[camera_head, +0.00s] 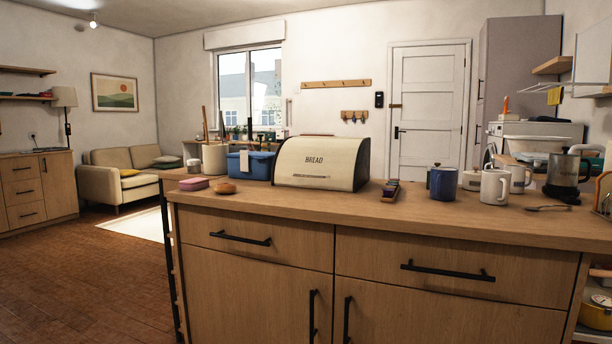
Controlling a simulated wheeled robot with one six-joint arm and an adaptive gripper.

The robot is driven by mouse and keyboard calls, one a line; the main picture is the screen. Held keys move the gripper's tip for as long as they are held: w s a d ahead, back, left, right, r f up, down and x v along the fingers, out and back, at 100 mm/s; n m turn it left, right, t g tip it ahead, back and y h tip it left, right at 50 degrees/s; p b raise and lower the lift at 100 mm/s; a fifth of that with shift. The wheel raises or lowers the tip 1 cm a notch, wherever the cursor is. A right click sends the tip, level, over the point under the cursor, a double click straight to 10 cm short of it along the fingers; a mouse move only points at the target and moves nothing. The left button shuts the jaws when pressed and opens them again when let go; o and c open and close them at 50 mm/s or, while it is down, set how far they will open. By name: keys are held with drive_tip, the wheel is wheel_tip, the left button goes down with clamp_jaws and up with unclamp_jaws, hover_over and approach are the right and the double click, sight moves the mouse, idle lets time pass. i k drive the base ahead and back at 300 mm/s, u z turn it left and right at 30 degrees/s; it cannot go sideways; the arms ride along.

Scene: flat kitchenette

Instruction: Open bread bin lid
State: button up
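The bread bin (321,163) stands on the wooden counter, left of the middle. It is cream with dark ends and the word "BREAD" on its curved front. Its lid (312,171) is down and closed, with a thin handle strip (297,178) low on the front. The inside of the bin is hidden. My gripper does not show in this view.
A small dark-and-coloured item (390,190), a blue mug (442,184) and a white mug (494,187) are right. The counter front (330,213) is clear.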

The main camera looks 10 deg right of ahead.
sight(319, 163)
drive_tip(key=u, duration=0.5)
drive_tip(key=k, duration=0.6)
drive_tip(key=u, duration=0.85)
drive_tip(key=i, duration=0.65)
drive_tip(key=z, duration=0.5)
drive_tip(key=i, duration=0.55)
drive_tip(key=z, duration=0.7)
